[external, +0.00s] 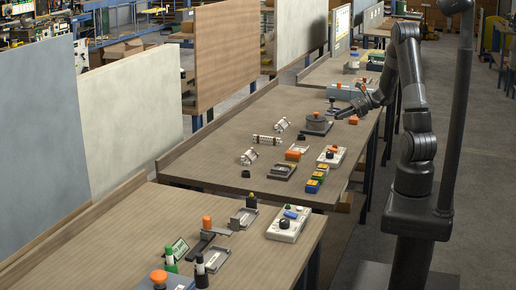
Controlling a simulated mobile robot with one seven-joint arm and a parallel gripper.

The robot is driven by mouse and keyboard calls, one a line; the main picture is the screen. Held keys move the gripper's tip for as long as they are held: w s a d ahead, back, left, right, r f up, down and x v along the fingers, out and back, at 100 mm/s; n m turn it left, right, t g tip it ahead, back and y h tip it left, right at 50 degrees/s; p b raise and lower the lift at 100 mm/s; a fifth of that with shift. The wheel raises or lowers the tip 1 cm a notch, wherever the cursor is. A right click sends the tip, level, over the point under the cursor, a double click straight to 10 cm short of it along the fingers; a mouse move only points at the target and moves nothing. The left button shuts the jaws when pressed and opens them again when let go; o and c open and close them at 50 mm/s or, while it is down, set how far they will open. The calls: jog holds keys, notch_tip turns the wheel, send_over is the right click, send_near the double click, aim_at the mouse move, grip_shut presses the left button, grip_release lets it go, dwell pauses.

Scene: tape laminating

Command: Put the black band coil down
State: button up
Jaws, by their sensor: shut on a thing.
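My gripper (342,114) is over the far right part of the middle table (222,153), low near its right edge. It is shut on a small dark thing that I take to be the black band coil. The coil blends into the dark fingers, so its outline is not clear. I cannot tell whether it touches the tabletop.
A grey-blue box (343,91) stands behind. Nearer are a white box with a black knob (331,156) and several coloured blocks (317,179).

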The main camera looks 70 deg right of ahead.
jog(key=w+a+n+g+y, duration=0.4)
jog(key=w+a+n+y, duration=0.15)
jog(key=w+a, duration=2.05)
jog(key=n+g+y, duration=0.2)
jog(key=n+g, duration=0.2)
jog(key=g, duration=0.1)
send_over(209, 209)
jog(key=shift+h, duration=0.25)
notch_tip(209, 209, down, 6)
jog(key=shift+f, duration=0.2)
jog(key=shift+a+f, duration=0.1)
jog(key=shift+f, duration=0.05)
jog(key=shift+f+n, duration=0.25)
jog(key=shift+f, duration=1.65)
